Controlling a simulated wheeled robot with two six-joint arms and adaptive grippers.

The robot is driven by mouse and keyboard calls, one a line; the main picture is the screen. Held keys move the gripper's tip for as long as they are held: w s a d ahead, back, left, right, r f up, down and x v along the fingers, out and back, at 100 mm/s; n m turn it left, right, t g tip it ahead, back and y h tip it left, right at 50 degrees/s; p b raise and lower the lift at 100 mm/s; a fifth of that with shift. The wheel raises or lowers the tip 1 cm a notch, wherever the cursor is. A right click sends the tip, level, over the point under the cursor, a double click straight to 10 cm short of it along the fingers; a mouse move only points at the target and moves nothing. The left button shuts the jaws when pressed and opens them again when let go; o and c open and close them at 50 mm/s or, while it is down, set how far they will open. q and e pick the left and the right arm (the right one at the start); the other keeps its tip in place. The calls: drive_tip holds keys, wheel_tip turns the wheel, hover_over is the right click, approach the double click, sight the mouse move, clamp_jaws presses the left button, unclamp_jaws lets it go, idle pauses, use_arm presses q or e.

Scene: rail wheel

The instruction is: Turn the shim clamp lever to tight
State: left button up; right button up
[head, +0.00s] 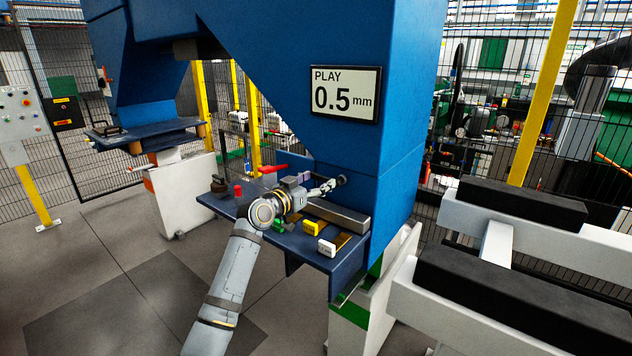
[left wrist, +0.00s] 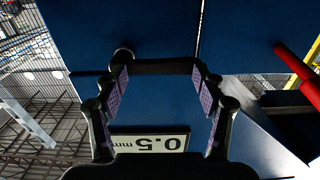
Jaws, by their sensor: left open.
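My left gripper (head: 328,187) is open in front of the blue machine's face, over the shelf. In the left wrist view its two fingers (left wrist: 160,90) stand apart. A dark bar (left wrist: 160,66) with a round knob (left wrist: 123,55) shows between and beyond the fingertips; I cannot tell whether they touch it. In the head view a dark knob (head: 341,180) sits at the fingertips. A red handle (head: 272,167) lies left of the gripper; a red bar (left wrist: 296,74) also shows in the left wrist view. No label shows which one is the shim clamp lever. My right gripper is out of view.
A display (head: 346,94) on the blue machine reads PLAY 0.5 mm. The blue shelf (head: 305,250) holds a red knob (head: 238,190), a grey block (head: 338,214), and yellow (head: 314,227) and white (head: 327,248) tabs. White beams with black pads (head: 500,290) stand at right.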

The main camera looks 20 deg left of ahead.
use_arm(q)
drive_tip(key=shift+s+r, duration=0.3)
drive_tip(key=c, duration=1)
drive_tip(key=shift+w, duration=0.1)
drive_tip(key=shift+f, duration=0.1)
drive_tip(key=shift+m+b, duration=0.5)
drive_tip(key=shift+b, duration=0.2)
drive_tip(key=d+r+m+b, duration=0.1)
drive_tip(key=r+m+b, duration=0.1)
drive_tip(key=m+b, duration=0.2)
drive_tip(key=s+d+r+m+b, duration=0.1)
drive_tip(key=m+b, duration=0.3)
drive_tip(key=m, duration=0.6)
drive_tip(key=shift+s+d+r, duration=0.15)
drive_tip(key=shift+d+r, duration=0.55)
drive_tip(key=shift+r, duration=0.2)
